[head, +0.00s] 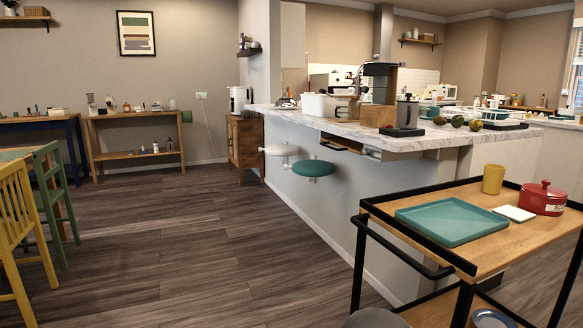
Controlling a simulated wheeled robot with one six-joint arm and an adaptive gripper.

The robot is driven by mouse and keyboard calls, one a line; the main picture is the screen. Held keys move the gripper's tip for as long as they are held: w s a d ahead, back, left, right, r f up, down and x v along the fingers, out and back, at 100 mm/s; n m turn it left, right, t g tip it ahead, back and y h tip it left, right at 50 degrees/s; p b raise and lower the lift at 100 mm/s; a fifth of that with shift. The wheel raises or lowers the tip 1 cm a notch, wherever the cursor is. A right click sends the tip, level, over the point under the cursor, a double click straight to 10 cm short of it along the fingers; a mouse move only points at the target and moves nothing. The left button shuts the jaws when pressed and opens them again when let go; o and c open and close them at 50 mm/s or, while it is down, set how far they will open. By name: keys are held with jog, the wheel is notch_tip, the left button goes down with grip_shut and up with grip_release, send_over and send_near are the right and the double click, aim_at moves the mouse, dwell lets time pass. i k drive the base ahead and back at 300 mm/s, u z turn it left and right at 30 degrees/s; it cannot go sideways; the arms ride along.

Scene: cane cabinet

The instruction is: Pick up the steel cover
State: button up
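I cannot make out a steel cover for certain in the head view. A grey rounded shape (375,319) shows at the bottom edge, mostly cut off by the frame, and I cannot tell what it is. My gripper is not in view.
A black-framed wooden cart (505,257) stands close at right, holding a teal tray (452,220), yellow cup (493,179), white square (514,213) and red lidded pot (542,198). Behind it is a marble-topped counter (345,125). Yellow (22,225) and green chairs stand left. The middle floor (190,250) is clear.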

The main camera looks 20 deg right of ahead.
aim_at(285, 102)
jog(key=u, duration=0.25)
jog(key=i, duration=1)
jog(key=u, duration=0.5)
jog(key=i, duration=3.85)
jog(key=z, duration=0.8)
jog(key=i, duration=1.4)
jog(key=z, duration=1.15)
